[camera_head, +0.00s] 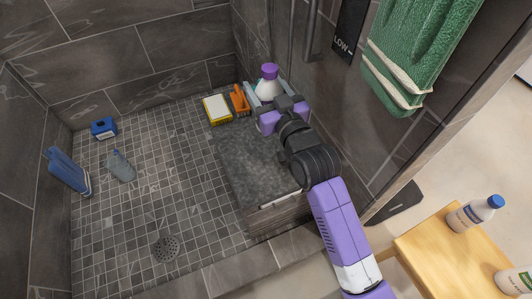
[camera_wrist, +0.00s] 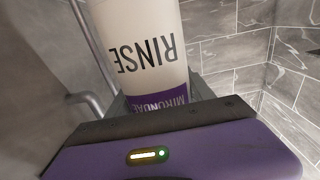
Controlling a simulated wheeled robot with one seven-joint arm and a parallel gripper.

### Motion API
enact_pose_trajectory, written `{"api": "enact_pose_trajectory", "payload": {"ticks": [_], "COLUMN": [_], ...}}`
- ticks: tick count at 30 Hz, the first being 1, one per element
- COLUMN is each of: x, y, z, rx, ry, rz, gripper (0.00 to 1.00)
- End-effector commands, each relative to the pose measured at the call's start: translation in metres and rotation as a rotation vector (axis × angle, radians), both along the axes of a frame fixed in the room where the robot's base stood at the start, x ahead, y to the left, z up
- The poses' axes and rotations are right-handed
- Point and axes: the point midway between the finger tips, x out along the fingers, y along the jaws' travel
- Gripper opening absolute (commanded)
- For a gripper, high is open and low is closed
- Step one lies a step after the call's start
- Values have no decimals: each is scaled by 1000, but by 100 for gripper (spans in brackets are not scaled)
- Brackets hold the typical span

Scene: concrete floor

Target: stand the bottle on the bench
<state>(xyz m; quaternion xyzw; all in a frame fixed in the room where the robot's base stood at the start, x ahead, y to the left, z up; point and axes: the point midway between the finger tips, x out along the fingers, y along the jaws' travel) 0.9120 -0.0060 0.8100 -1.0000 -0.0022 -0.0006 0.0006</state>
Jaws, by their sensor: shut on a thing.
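The bottle (camera_head: 268,71) is white with a purple cap and is upright in the head view. The wrist view shows its white body (camera_wrist: 143,45) close up, with the word RINSE and a purple band upside down. My gripper (camera_head: 266,97) is shut around its body at the far end of the bench, near the wall. The bench (camera_head: 250,160) is a dark grey stone slab along the right side of the shower. The bottle's base is hidden behind my gripper, so I cannot tell whether it touches the bench.
A yellow and white block (camera_head: 217,109) and an orange object (camera_head: 240,99) sit at the bench's far end, left of my gripper. The bench's middle is clear. Blue items (camera_head: 68,172) and a grey bottle (camera_head: 120,166) are on the tiled floor. A green towel (camera_head: 415,55) hangs right.

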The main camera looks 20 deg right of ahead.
Motion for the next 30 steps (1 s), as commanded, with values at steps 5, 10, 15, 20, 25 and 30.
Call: {"api": "enact_pose_trajectory", "payload": {"ticks": [5, 10, 15, 20, 25, 30], "x": [5, 4, 4, 4, 4, 4], "y": [-3, -3, -3, -2, -2, -2], "z": [-15, -57, -99, -134, -150, -159], "rx": [-2, -1, -2, -1, -2, -2], "ry": [4, 4, 2, 1, -1, -1], "rz": [-6, -6, -5, -5, -4, -4], "gripper": [2, 2, 2, 2, 2, 2]}}
